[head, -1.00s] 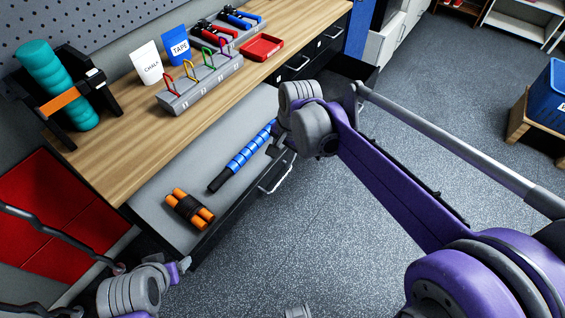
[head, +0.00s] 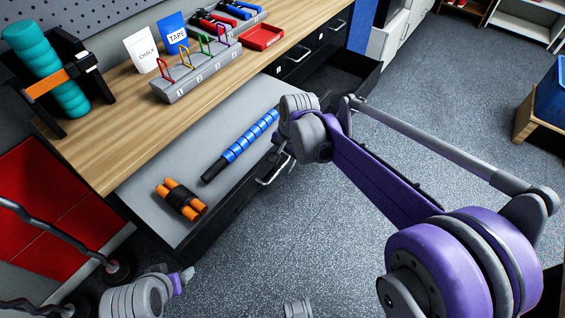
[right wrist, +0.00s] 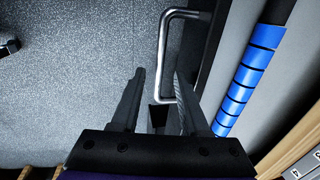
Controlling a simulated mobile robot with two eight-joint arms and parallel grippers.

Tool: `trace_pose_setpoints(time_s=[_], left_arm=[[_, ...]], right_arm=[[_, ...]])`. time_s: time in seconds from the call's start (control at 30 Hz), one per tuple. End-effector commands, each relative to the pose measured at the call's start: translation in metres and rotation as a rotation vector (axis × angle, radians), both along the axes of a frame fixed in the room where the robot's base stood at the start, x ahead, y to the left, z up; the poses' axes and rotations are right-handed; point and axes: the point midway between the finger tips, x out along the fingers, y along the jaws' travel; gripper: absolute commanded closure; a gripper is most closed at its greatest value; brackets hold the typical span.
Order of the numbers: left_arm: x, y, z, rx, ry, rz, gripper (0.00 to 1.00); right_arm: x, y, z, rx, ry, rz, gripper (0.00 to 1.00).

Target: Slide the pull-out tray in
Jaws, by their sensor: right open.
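The pull-out tray (head: 140,190) is a grey surface extended from under the wooden worktop, with a dark front and a silver bar handle (head: 272,172). It bears a blue ribbed roller (head: 240,143) and a bundle of orange cylinders in a black band (head: 182,200). My right gripper (head: 279,150) is at the tray's front, by the handle. In the right wrist view its jaws (right wrist: 160,78) are open, with the handle (right wrist: 164,50) showing between and beyond the tips; contact cannot be told. My left gripper (head: 186,276) is low, left of the tray's near corner; its jaw state is unclear.
The worktop (head: 110,150) holds a teal roller (head: 45,68), chalk and tape packs, a clip rack (head: 198,78) and a red tray (head: 262,37). An open dark drawer (head: 352,75) juts out farther right. Grey speckled floor (head: 300,235) in front is clear.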

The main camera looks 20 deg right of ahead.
Motion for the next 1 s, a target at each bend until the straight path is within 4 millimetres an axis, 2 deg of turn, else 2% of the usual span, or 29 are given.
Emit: trace_pose_setpoints(time_s=[0.37,0.6,1.0], left_arm=[[-0.0001,0.0000,-0.0006,0.000,0.000,0.000,0.27],[-0.0001,0.0000,-0.0006,0.000,0.000,0.000,0.27],[-0.0001,0.0000,-0.0006,0.000,0.000,0.000,0.27]], right_arm=[[0.0009,0.0007,-0.0055,0.000,0.000,0.000,0.57],[0.0009,0.0007,-0.0053,0.000,0.000,0.000,1.00],[0.0008,0.0007,-0.0052,0.000,0.000,0.000,1.00]])
